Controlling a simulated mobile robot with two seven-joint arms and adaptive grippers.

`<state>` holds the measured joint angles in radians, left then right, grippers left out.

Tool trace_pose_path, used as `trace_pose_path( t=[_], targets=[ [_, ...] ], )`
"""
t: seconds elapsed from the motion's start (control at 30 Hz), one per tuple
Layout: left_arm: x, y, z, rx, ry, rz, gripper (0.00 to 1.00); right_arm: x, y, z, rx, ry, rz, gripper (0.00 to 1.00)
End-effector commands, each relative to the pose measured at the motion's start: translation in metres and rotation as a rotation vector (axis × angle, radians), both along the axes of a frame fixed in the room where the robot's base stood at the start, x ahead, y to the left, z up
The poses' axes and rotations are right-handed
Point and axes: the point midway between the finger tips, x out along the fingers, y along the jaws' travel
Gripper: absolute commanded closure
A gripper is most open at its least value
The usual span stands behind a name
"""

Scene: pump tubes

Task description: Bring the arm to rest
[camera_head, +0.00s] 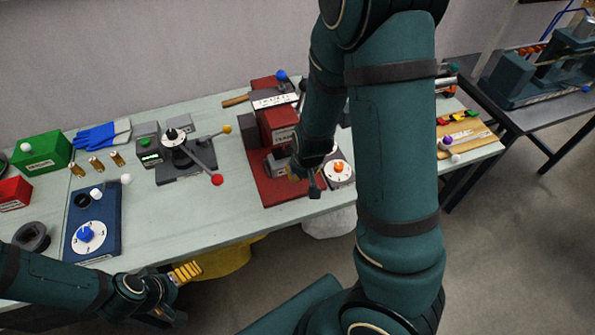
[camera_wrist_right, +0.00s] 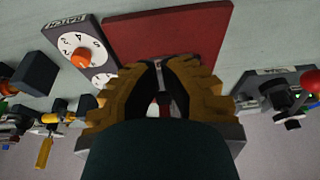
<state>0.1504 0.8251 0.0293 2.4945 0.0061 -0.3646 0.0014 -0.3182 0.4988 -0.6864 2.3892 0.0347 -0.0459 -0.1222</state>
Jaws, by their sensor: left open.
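My right arm, dark teal, comes down through the middle of the head view and hides part of the bench behind it. My right gripper (camera_head: 300,172) is low in front of the red press-like machine (camera_head: 278,190). In the right wrist view the brown fingers of my right gripper (camera_wrist_right: 162,66) curve close together in front of the red base (camera_wrist_right: 168,36); whether they are shut or hold anything is unclear. My left gripper (camera_head: 187,271) is open at the bench's front edge, at the lower left, with its yellow fingers showing.
The pale bench (camera_head: 250,222) holds a dial unit with an orange knob (camera_head: 338,170) beside my right gripper, a lever device (camera_head: 186,160), a blue dial board (camera_head: 92,226) and a green box (camera_head: 40,152).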

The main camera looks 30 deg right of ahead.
Motion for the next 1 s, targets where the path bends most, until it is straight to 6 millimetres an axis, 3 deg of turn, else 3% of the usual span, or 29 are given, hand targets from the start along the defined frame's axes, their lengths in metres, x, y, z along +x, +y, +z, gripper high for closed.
trace_pose_path(
  t=[0.37, 0.47, 0.53, 0.7, 1.0],
  targets=[
    [0.000, 0.000, 0.001, 0.000, 0.000, 0.000, 0.00, -0.004, 0.003, -0.003, 0.003, 0.013, 0.002, 1.00],
    [0.000, 0.000, 0.001, 0.000, 0.000, 0.000, 0.00, -0.015, 0.012, -0.026, 0.018, 0.051, 0.009, 1.00],
    [0.000, 0.000, 0.001, 0.000, -0.001, 0.000, 0.00, -0.029, 0.024, -0.052, 0.043, 0.095, 0.015, 1.00],
    [0.000, 0.000, 0.001, 0.000, -0.001, 0.000, 0.00, -0.068, 0.065, -0.107, 0.146, 0.188, 0.016, 1.00],
    [0.000, 0.000, 0.001, 0.000, -0.001, 0.000, 0.00, -0.111, 0.119, -0.146, 0.300, 0.265, -0.008, 1.00]
  ],
)
